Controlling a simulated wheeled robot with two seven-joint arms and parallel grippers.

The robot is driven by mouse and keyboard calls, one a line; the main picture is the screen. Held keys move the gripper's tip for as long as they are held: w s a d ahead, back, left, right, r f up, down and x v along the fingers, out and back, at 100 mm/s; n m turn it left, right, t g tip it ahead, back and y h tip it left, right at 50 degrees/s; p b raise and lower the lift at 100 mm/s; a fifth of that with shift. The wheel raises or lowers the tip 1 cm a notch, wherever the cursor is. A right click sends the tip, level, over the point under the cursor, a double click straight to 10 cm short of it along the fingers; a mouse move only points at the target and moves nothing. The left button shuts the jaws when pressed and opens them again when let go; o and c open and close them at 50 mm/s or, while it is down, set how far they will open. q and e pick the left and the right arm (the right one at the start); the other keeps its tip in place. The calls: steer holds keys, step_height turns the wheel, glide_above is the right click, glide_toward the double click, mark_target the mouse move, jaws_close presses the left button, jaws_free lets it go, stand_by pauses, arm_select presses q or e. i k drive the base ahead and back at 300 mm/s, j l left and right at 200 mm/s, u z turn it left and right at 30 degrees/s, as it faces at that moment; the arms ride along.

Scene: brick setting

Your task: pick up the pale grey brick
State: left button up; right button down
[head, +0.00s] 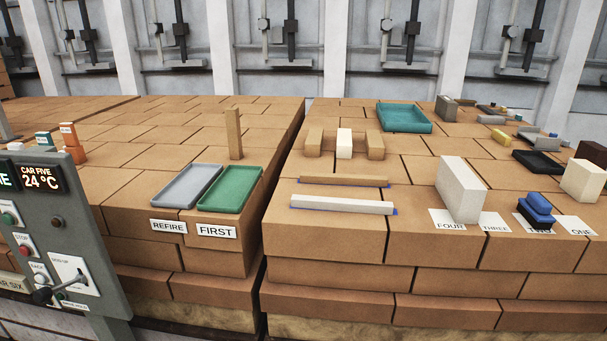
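A pale grey brick (460,190) stands upright on its narrow side near the front edge of the right brick stack, on the white cards marked FOUR and THREE. A long, low pale grey bar (342,204) lies further left along the same front edge, with bits of blue at its ends. Neither of my grippers is in view.
A blue block in a dark holder (535,212) and a cream block (583,180) stand to the right. A tan bar (343,180) lies behind the pale bar. Grey (187,185) and green trays (231,188) sit left, across a gap. A control panel (62,240) stands front left.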

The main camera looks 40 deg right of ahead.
mark_target(462, 192)
steer(key=z, duration=1.7)
